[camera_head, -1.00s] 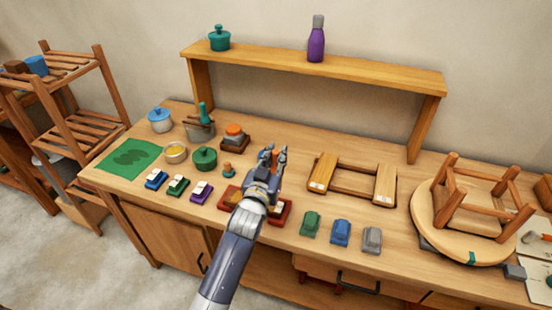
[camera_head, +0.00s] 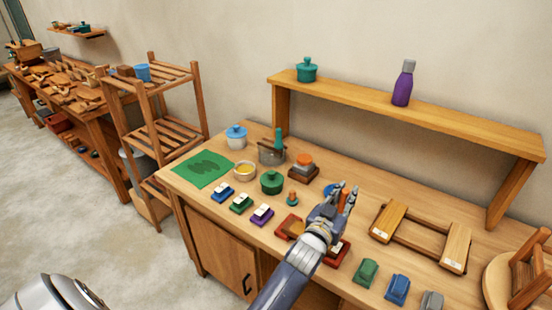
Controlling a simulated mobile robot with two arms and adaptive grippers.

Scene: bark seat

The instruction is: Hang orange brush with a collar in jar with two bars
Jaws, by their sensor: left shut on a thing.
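My left gripper (camera_head: 345,193) is over the workbench, right of centre, its fingers shut on an orange handle that shows between them, which looks like the orange brush (camera_head: 345,201). The fingers and hand hide most of the brush, so I cannot make out its collar or its lower end. The grey jar (camera_head: 271,155) stands on the bench to the left of and behind the gripper, with brown bars at its rim. A teal-handled brush (camera_head: 278,139) stands upright in it. The gripper is apart from the jar. My right gripper is not in view.
A blue-lidded jar (camera_head: 236,137), a yellow-filled bowl (camera_head: 245,170), a green pot (camera_head: 272,182) and an orange-topped block (camera_head: 303,168) stand around the grey jar. A raised shelf (camera_head: 400,112) spans behind. A wooden frame (camera_head: 420,235) lies right of the gripper.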

